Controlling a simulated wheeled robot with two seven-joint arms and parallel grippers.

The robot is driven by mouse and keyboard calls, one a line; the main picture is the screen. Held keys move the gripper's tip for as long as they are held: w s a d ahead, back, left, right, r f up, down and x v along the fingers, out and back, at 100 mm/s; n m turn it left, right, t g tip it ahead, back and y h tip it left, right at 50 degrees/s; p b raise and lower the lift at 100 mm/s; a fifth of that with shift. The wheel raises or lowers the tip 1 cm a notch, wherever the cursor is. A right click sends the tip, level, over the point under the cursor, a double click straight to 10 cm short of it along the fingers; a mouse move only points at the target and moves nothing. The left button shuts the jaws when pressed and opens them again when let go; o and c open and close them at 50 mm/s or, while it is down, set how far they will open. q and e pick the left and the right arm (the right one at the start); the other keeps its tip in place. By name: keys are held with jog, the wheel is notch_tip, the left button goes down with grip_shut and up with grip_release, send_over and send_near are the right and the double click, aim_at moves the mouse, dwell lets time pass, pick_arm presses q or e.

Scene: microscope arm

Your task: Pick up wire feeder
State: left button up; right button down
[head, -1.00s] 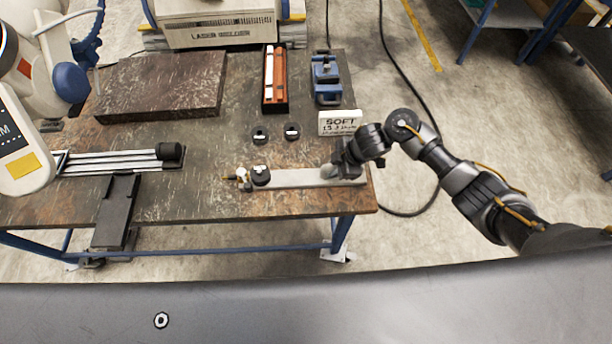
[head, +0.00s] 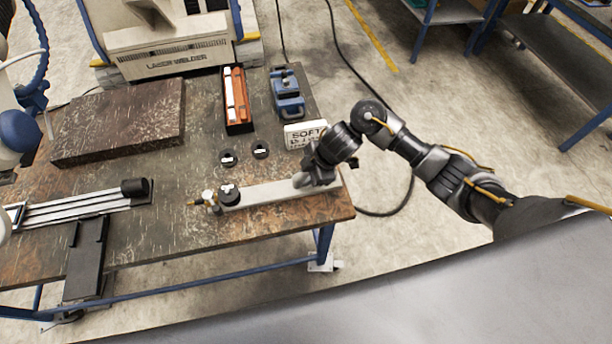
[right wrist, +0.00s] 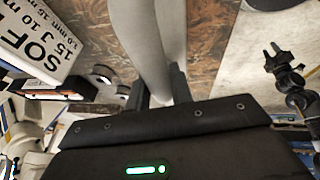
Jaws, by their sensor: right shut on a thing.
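The wire feeder appears to be the long pale grey bar (head: 265,195) near the table's front right edge. A black round knob (head: 229,195) and a brass-tipped fitting (head: 203,199) are at its left end. My right gripper (head: 313,178) is shut on its right end. In the right wrist view the fingers (right wrist: 160,95) are on either side of the pale grey feeder (right wrist: 148,45). The bar seems to lie at table level; I cannot tell whether it touches the top. My left gripper is not in view.
A white box marked SOFT (head: 304,135) stands just behind my right gripper. Two small black discs (head: 228,159) (head: 261,151), an orange-and-black tray (head: 238,98) and a blue device (head: 287,95) lie behind. A dark slab (head: 120,120) and rails (head: 75,208) are at the left.

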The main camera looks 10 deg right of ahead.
jog(key=s+a+r+p, duration=0.2)
jog(key=s+r, duration=0.6)
jog(key=s, duration=0.4)
jog(key=shift+s+a+r+p, duration=0.15)
jog(key=shift+a+r+p, duration=0.2)
jog(key=shift+p, duration=0.55)
jog(key=shift+f, duration=0.1)
jog(key=shift+w+d+f+b, duration=0.5)
jog(key=shift+w+f+b, duration=1.45)
jog(key=shift+w+b, duration=0.3)
jog(key=shift+w+d+f+b, duration=0.45)
jog(key=shift+w+f+b, duration=1.45)
jog(key=shift+w+b, duration=0.3)
jog(key=shift+w+d+f+b, duration=0.5)
jog(key=shift+w+f+b, duration=1.45)
jog(key=shift+w+b, duration=0.3)
jog(key=shift+f, duration=0.45)
